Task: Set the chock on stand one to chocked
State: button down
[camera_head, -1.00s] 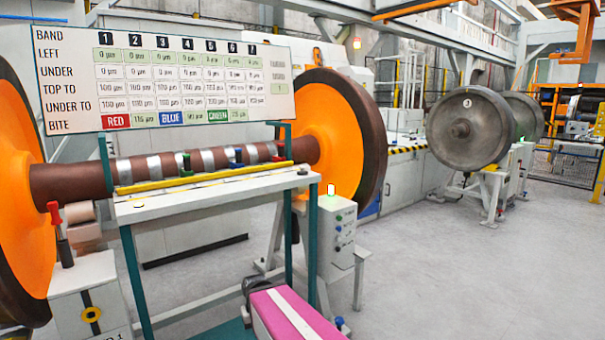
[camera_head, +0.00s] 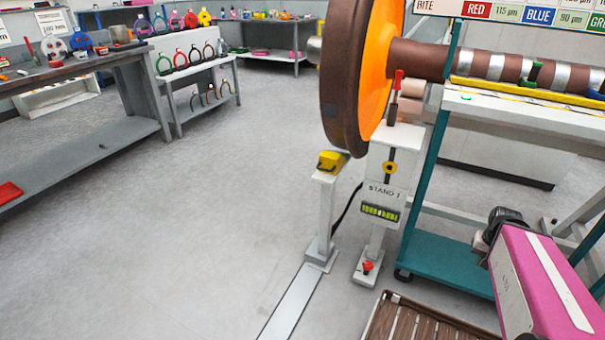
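Stand one (camera_head: 376,215) is a white post with a "STAND 1" label, below the left end of the wheelset. A red-handled lever (camera_head: 397,95) stands upright on its top. A yellow block (camera_head: 332,161), which looks like the chock, sits on a shorter white post (camera_head: 325,215) just left of the stand, close under the rim of the orange-faced wheel (camera_head: 348,80). I cannot tell whether it touches the wheel. A red knob (camera_head: 367,267) is at the stand's foot. My pink arm link shows at lower right; no gripper fingers are visible.
A teal-framed trolley (camera_head: 450,262) stands right of the stand. A slatted brown platform (camera_head: 425,322) is at the bottom. Workbenches (camera_head: 90,70) with colored parts line the left and back. The grey floor left of the stand is clear.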

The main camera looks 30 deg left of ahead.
aim_at(330, 163)
jog(key=u, duration=1.45)
